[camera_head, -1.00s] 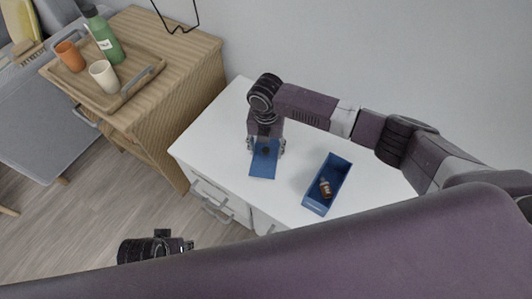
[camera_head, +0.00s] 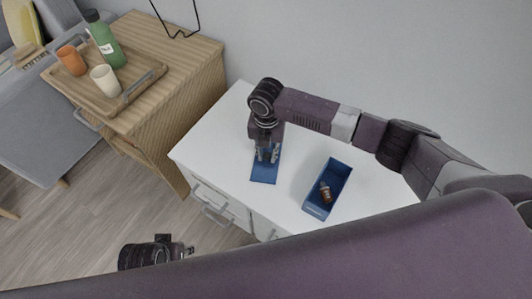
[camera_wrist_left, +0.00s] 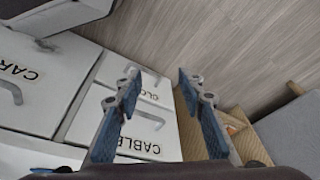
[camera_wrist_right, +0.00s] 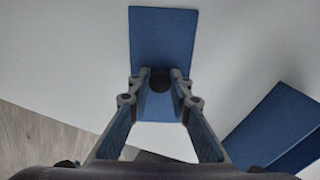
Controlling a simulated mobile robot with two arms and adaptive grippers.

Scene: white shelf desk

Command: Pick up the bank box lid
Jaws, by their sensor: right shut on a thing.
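The bank box lid (camera_head: 264,173) is a flat blue panel with a dark round knob, lying on the white desk. The lid also shows in the right wrist view (camera_wrist_right: 163,38), with its knob (camera_wrist_right: 160,83) between my fingertips. My right gripper (camera_head: 267,155) points down over the lid and is shut on the knob. The open blue box (camera_head: 314,209) stands to the right of the lid with a small brown bottle (camera_head: 325,193) inside. My left gripper (camera_wrist_left: 160,80) is open and empty, away from the lid in front of the desk.
The white desk (camera_head: 210,145) has bare top left of the lid. Labelled drawers with handles (camera_wrist_left: 148,115) are on its front. A wooden cabinet at the left carries a tray (camera_head: 130,92) with a green bottle (camera_head: 105,42), an orange cup (camera_head: 71,60) and a cream cup (camera_head: 105,80).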

